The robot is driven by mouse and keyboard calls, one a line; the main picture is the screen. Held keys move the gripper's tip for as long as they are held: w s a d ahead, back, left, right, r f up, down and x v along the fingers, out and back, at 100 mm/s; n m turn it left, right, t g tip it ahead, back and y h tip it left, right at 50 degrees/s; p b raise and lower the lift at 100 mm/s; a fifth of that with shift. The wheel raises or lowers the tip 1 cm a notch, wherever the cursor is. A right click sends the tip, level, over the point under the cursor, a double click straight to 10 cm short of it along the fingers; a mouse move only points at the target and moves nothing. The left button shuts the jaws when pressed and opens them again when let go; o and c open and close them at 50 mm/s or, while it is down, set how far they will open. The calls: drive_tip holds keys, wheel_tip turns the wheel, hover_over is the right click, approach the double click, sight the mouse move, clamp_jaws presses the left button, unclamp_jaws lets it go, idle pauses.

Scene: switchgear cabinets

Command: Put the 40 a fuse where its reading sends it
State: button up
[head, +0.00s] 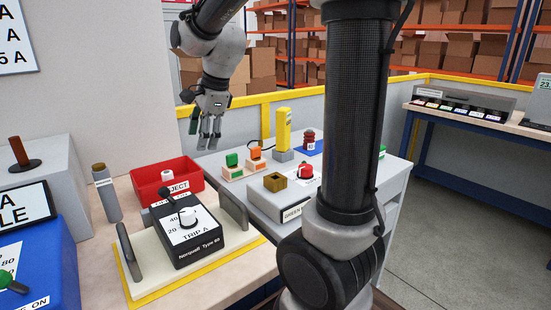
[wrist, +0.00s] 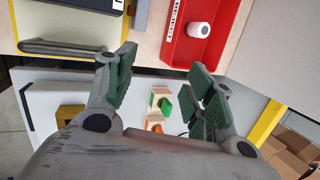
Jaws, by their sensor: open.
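My gripper (head: 208,146) is open and empty, in the air beyond the red tray; its spread fingers also show in the wrist view (wrist: 163,82). A white cylinder (head: 167,174) with a dark end lies in the red REJECT tray (head: 180,188); it also shows in the wrist view (wrist: 200,30). I cannot read a rating on it, nor tell which thing is the 40 A fuse. A green block (head: 232,160) and an orange block (head: 255,153) sit on pale stands on the white bench, seen between my fingers in the wrist view.
A black trip unit (head: 185,235) with a dial stands between grey handles in front. A grey box (head: 270,205) with a brass socket and red knob stands right of it. A yellow device (head: 283,130) stands behind. A far bench (head: 480,120) holds several labelled slots.

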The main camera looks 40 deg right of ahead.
drive_tip(key=s+d+n+h, duration=0.1)
drive_tip(key=s+d+n, duration=0.2)
drive_tip(key=s+n, duration=0.6)
drive_tip(key=s+d+n+h, duration=0.1)
drive_tip(key=s+d+n, duration=0.3)
drive_tip(key=s+n, duration=0.5)
drive_tip(key=shift+s+f+n, duration=0.3)
drive_tip(key=shift+s, duration=2.7)
